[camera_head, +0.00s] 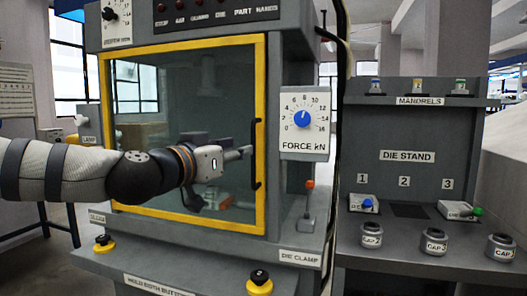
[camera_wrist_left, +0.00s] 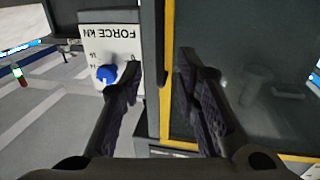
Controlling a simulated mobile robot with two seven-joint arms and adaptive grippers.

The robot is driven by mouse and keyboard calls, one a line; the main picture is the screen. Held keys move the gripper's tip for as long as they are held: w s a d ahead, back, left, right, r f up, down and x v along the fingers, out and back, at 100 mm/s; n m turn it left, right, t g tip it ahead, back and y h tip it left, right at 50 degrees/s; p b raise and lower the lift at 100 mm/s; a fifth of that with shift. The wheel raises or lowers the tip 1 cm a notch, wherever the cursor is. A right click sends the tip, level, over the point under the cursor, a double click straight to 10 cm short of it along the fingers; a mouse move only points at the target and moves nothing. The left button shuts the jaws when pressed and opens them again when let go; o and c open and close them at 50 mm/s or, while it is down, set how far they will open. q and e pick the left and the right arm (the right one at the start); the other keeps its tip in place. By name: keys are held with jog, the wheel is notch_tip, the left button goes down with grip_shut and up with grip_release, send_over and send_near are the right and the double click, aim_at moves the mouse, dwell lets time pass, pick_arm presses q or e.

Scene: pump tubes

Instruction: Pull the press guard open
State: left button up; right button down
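The press guard is a clear window in a yellow frame (camera_head: 185,43) across the front of the grey press. Its black vertical handle (camera_head: 258,153) is on the right side of the frame. My left gripper (camera_head: 245,152) is at the handle's height, right beside it. In the left wrist view, the two dark fingers of my left gripper (camera_wrist_left: 159,62) are apart, with the yellow frame edge (camera_wrist_left: 167,100) and a dark upright strip between them. I cannot tell whether a finger touches the handle. My right gripper is not in view.
A force dial (camera_head: 303,119) is right of the guard, with an orange-tipped lever (camera_head: 309,200) below. Yellow-and-black buttons (camera_head: 260,283) are on the front ledge. A die stand (camera_head: 408,157) with mandrels and several grey caps (camera_head: 434,241) stands at the right.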

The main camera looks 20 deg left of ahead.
pick_arm(q)
jog(key=x, duration=0.8)
jog(key=shift+f+b, duration=0.25)
jog(key=shift+b, duration=0.15)
grip_shut()
